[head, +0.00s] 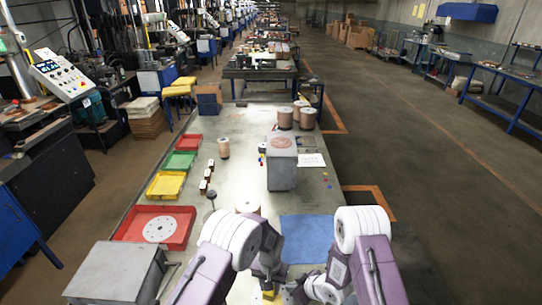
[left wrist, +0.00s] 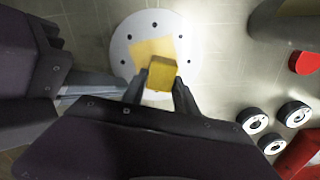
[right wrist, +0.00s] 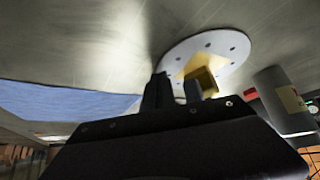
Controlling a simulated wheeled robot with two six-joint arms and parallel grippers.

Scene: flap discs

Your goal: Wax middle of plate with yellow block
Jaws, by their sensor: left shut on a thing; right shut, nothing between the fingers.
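A white round plate with small holes (left wrist: 188,48) lies flat on the table; a yellow patch (left wrist: 143,48) covers part of its middle. The plate also shows in the right wrist view (right wrist: 225,48). My left gripper (left wrist: 161,82) is shut on a yellow block (left wrist: 162,70) and holds it over the middle of the plate. Whether the block touches the plate is unclear. The block also shows beyond my right fingers in the right wrist view (right wrist: 207,80). My right gripper (right wrist: 175,90) is shut and empty, close to the plate's edge. In the head view my arms hide most of the plate.
A red tray (head: 122,236) with another white disc (head: 160,229) stands left. Yellow (head: 152,187) and green (head: 168,162) trays follow behind. A grey box (head: 283,175) stands mid-table. Black-and-white rings (left wrist: 254,121) lie near the plate.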

